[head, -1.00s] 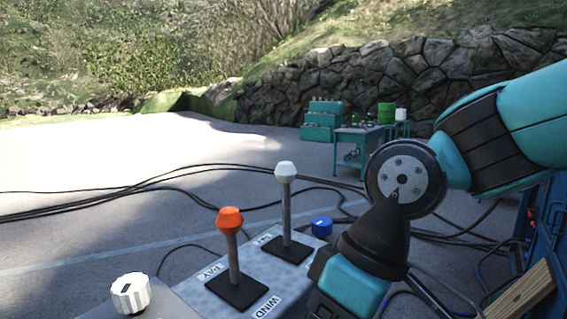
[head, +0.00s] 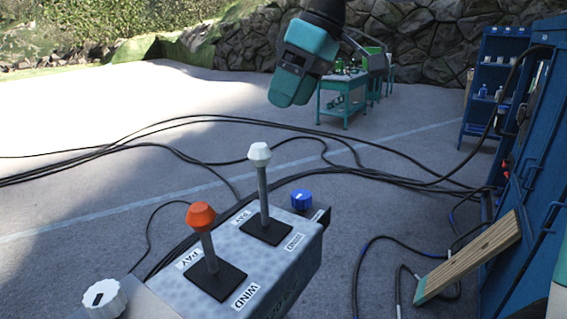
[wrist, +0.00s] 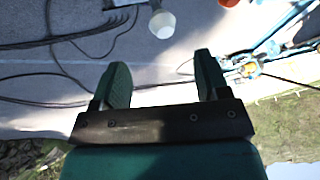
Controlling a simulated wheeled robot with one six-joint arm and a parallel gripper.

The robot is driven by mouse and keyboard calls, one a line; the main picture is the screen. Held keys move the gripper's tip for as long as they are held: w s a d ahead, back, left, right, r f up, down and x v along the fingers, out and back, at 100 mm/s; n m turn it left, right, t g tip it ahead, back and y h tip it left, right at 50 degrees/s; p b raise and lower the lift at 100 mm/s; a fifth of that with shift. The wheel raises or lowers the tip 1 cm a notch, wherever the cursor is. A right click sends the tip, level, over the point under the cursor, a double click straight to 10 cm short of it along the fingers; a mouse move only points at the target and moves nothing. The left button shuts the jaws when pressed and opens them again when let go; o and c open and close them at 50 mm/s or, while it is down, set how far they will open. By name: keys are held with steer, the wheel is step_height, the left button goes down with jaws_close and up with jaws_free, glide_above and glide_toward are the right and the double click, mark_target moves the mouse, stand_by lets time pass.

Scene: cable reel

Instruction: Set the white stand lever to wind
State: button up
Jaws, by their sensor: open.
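The white stand lever (head: 263,190) is a grey rod with a white knob, rising from a black plate on the grey control stand (head: 285,265). A PAY label lies to the plate's left and a WIND label (head: 295,243) to its lower right. The rod looks near upright; I cannot tell which label it is set to. My gripper (wrist: 163,78) is open and empty, its two teal fingers apart. In the head view it hangs above and beyond the lever, clear of it. The white knob (wrist: 162,24) shows near the top of the wrist view.
An orange lever (head: 201,216) stands just left of the white one on the same stand. A white dial (head: 104,298) and a blue knob (head: 301,199) are nearby. Black cables cross the ground. A blue cabinet (head: 540,170) and a wooden plank (head: 470,258) are at right.

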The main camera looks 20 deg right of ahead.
mark_target(261, 160)
steer(key=b+x, duration=0.2)
steer(key=x, duration=1)
steer(key=shift+w+a+f, duration=0.15)
steer(key=shift+a+f, duration=0.05)
steer(key=shift+f, duration=0.05)
steer(key=shift+c, duration=0.3)
